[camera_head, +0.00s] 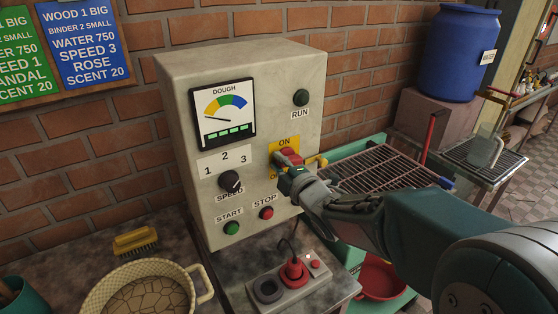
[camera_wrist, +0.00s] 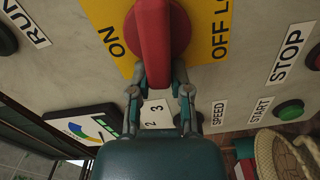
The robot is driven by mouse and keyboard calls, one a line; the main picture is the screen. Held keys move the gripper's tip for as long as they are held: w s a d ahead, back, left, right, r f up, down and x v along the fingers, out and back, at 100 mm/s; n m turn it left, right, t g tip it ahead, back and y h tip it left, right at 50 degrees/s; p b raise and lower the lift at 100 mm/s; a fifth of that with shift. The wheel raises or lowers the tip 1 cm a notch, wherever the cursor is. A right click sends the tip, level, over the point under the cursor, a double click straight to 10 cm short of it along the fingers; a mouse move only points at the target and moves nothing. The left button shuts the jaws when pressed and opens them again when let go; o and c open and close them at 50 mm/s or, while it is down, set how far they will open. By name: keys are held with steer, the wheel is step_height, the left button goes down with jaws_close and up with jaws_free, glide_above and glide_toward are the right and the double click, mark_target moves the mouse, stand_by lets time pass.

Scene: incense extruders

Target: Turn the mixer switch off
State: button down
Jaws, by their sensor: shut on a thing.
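The red mixer switch handle (camera_head: 287,157) sits on a yellow plate on the front of a grey control box (camera_head: 255,180). The plate carries an ON label above the handle in the head view. In the wrist view the handle (camera_wrist: 160,35) lies between the ON label at left and the OFF label at right, on the yellow plate (camera_wrist: 103,15). My gripper (camera_head: 297,176) reaches in from the right and partly hides the plate's lower part. In the wrist view my gripper's fingers (camera_wrist: 160,82) are shut on the handle's near end, one on each side.
Close by on the panel are the green start button (camera_head: 232,228), red stop button (camera_head: 266,213), speed knob (camera_head: 230,181) and run button (camera_head: 301,97). A socket strip with a red plug (camera_head: 294,270) lies below. A wire rack (camera_head: 375,168) stands at right, a pot (camera_head: 205,284) at lower left.

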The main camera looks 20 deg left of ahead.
steer(key=shift+w+d+f+n, duration=0.15)
steer(key=shift+f+n, duration=0.5)
steer(key=shift+n, duration=0.35)
steer(key=c, duration=0.6)
jaws_free()
steer(key=shift+o, duration=0.2)
steer(key=shift+w, duration=0.1)
steer(key=shift+r, duration=0.1)
steer(key=shift+d, duration=0.1)
steer(key=shift+s+d+r, duration=0.1)
steer(key=shift+s+d, duration=0.2)
steer(key=v, duration=1.1)
